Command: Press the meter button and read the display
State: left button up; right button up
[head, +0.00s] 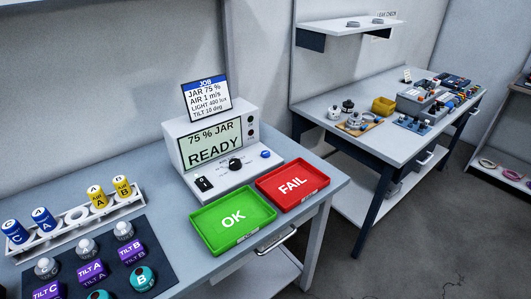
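The meter (181,150) is a white box on the near table. Its green display (212,144) reads "75 % JAR" and "READY". On its sloped front panel are a black rocker switch (202,184), a black knob (235,164) and a round blue button (265,154). Nothing touches the button or covers the display. A job card (206,98) above the meter reads "JAR 75 %, AIR 1 m/s, LIGHT 400 lux, TILT 10 deg". Neither of my grippers is in view.
A green OK tray (211,234) and a red FAIL tray (305,199), both empty, sit in front of the meter. A white rack (45,245) holds blue and yellow jars. A dark mat (167,267) holds several sensors. A second table (340,91) stands behind right.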

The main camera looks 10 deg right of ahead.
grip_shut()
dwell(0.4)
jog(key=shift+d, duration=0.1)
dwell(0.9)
